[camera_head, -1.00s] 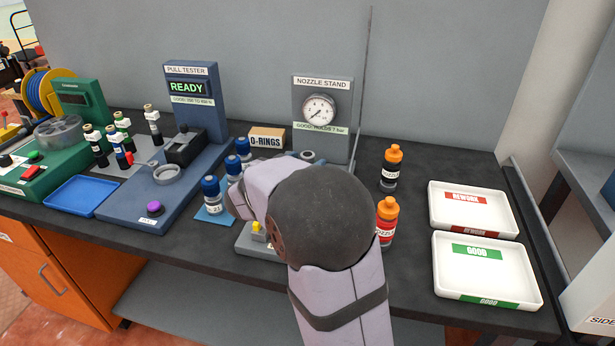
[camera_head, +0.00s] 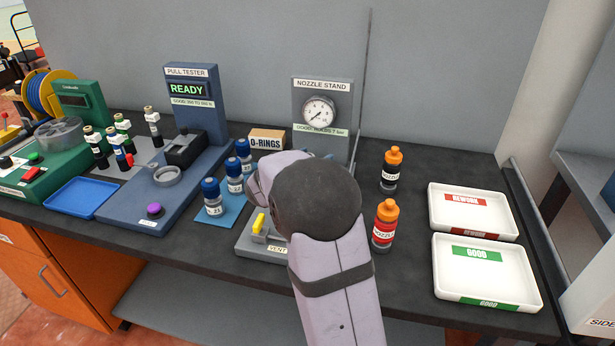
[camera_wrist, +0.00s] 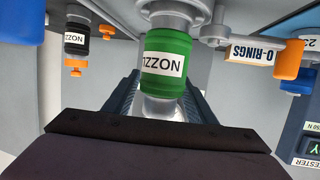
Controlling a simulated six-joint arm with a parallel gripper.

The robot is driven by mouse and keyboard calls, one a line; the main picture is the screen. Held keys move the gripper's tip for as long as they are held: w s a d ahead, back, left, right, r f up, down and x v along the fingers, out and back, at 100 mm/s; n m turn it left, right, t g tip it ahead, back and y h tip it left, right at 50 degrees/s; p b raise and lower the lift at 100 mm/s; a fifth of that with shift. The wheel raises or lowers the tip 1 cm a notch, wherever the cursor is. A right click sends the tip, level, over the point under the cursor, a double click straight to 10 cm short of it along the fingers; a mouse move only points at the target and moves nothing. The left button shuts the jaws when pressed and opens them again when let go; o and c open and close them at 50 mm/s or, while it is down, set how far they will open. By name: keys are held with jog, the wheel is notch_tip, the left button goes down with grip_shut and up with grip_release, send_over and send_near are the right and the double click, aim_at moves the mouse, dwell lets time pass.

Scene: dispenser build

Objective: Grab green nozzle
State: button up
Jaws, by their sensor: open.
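The green nozzle (camera_wrist: 166,62) shows in the wrist view with a white label, partly readable, around its middle. A clear grey section lies at the end of it nearer my gripper. My gripper (camera_wrist: 162,97) is open, with one finger on each side of that section; I cannot tell whether either touches it. In the head view my arm hides both the green nozzle and the gripper's fingers, in front of the grey nozzle stand (camera_head: 308,95).
A black orange-capped bottle (camera_head: 389,178) and a red one (camera_head: 383,230) stand right of my arm. Several blue-capped bottles (camera_head: 213,198) stand left. The O-rings box (camera_head: 267,139) is behind. White REWORK (camera_head: 437,207) and GOOD (camera_head: 440,275) trays lie right.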

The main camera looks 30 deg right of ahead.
grip_shut()
jog(key=shift+r, duration=0.15)
jog(key=shift+r, duration=0.1)
notch_tip(320, 180, up, 10)
jog(key=p, duration=0.2)
dwell(0.4)
